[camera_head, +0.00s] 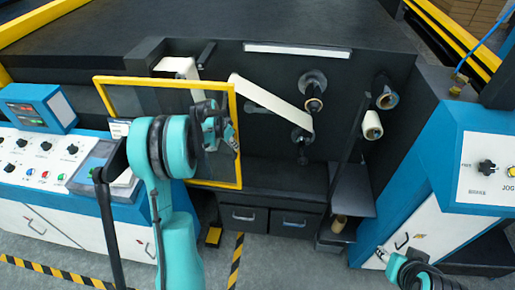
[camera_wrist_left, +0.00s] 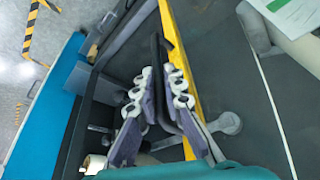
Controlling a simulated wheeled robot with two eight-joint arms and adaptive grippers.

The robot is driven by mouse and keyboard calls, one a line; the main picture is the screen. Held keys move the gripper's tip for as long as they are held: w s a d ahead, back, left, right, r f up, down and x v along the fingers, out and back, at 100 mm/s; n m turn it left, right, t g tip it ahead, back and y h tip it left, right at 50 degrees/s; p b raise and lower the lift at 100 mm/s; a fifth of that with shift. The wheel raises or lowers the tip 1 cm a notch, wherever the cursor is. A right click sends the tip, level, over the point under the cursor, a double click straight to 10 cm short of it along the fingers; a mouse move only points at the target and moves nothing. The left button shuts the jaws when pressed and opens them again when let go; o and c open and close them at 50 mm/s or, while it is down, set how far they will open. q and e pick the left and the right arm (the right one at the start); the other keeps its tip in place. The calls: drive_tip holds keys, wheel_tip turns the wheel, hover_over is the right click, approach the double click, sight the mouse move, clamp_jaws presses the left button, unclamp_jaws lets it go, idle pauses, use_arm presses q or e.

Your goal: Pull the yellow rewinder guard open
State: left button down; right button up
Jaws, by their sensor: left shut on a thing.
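The rewinder guard (camera_head: 165,81) is a clear panel in a yellow frame. It stands in front of the left part of the dark rewinder bay in the head view. My left gripper (camera_head: 229,137) is at the guard's right edge, partly hidden by my own teal arm. In the left wrist view the gripper (camera_wrist_left: 160,105) has its fingers on both sides of a dark handle (camera_wrist_left: 158,55), beside the yellow frame (camera_wrist_left: 176,45). It is shut on this handle. My right gripper (camera_head: 382,253) is low at the right, away from the guard; its jaws are too small to read.
A white web (camera_head: 270,98) runs to rollers (camera_head: 313,104) in the bay. A blue control console (camera_head: 45,108) stands left, a blue cabinet (camera_head: 432,200) right. Drawers (camera_head: 298,222) sit below the bay. Open floor (camera_head: 280,262) with striped tape lies in front.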

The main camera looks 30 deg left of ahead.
use_arm(q)
drive_tip(key=s+a, duration=0.2)
drive_tip(key=a, duration=0.6)
drive_tip(key=shift+s+a, duration=0.25)
drive_tip(key=shift+s, duration=0.15)
drive_tip(key=c, duration=1.6)
unclamp_jaws()
drive_tip(key=v, duration=1.2)
